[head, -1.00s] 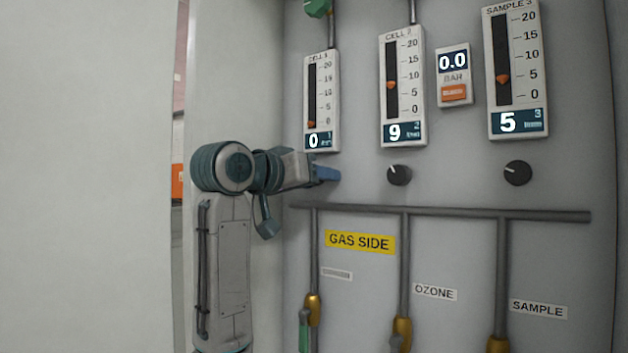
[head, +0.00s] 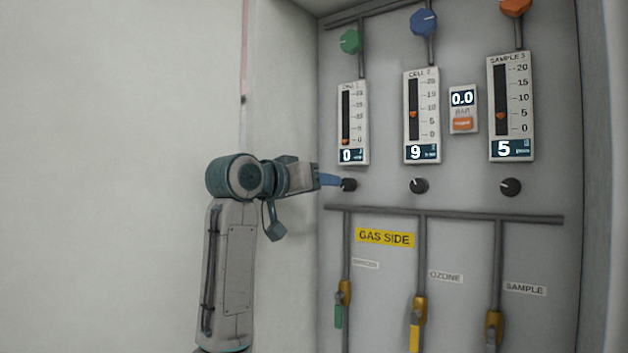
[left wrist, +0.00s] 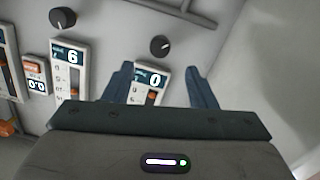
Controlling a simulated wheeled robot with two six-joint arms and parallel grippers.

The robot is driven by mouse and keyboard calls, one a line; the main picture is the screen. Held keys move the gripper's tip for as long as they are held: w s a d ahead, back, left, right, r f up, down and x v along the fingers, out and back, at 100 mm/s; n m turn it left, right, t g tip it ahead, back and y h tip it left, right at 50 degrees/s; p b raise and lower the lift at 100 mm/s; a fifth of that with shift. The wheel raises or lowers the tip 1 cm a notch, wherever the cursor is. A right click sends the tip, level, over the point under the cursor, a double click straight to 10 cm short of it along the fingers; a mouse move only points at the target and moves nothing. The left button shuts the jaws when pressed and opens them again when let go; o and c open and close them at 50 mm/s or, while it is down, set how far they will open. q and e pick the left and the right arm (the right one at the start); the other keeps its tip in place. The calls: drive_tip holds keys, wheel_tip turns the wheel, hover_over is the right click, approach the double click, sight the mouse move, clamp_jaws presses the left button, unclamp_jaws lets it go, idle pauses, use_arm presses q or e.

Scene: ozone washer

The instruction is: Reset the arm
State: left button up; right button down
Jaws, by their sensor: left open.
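My left gripper (head: 331,181) reaches in from the left at the grey gas panel (head: 470,250). Its blue fingertips are just beside the black knob under the first meter (head: 348,185); contact cannot be told. In the left wrist view the two fingers (left wrist: 158,80) stand apart with nothing held between them. That knob (left wrist: 160,46) lies beyond the fingertips there, and the first meter's display (left wrist: 153,79), reading 0, shows between them. My right gripper is in neither view.
The middle meter (head: 421,115) reads 9 and the right meter (head: 511,105) reads 5. Black knobs (head: 419,185) (head: 511,187) sit below them. A horizontal pipe (head: 450,216) runs under the knobs. Valves (head: 419,311) are lower. A pale wall (head: 110,150) stands left.

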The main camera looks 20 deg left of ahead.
use_arm(q)
wheel_tip(320, 180, down, 26)
drive_tip(key=w+a+n+g+y, duration=0.1)
drive_tip(key=w+a+g+y, duration=0.1)
drive_tip(key=y, duration=0.1)
drive_tip(key=s+a+f+g+y, duration=0.1)
drive_tip(key=s+f, duration=0.3)
drive_tip(key=f, duration=0.6)
drive_tip(key=s+a+f+g, duration=0.1)
drive_tip(key=s+f+g, duration=0.15)
drive_tip(key=f, duration=0.65)
drive_tip(key=s+a+f+n+g+y, duration=0.1)
drive_tip(key=s+a+f+g+y, duration=0.15)
drive_tip(key=s+f, duration=1.5)
drive_tip(key=s+a+f+g+y, duration=0.15)
drive_tip(key=s+f, duration=0.25)
drive_tip(key=s, duration=0.8)
drive_tip(key=s+f+g, duration=0.3)
drive_tip(key=s+f, duration=0.1)
drive_tip(key=s, duration=0.7)
wheel_tip(320, 180, down, 32)
drive_tip(key=a+g, duration=0.1)
drive_tip(key=a, duration=0.2)
drive_tip(key=s+f+g, duration=0.1)
drive_tip(key=s+f, duration=1.7)
drive_tip(key=shift+s+a, duration=0.3)
drive_tip(key=shift+a, duration=0.05)
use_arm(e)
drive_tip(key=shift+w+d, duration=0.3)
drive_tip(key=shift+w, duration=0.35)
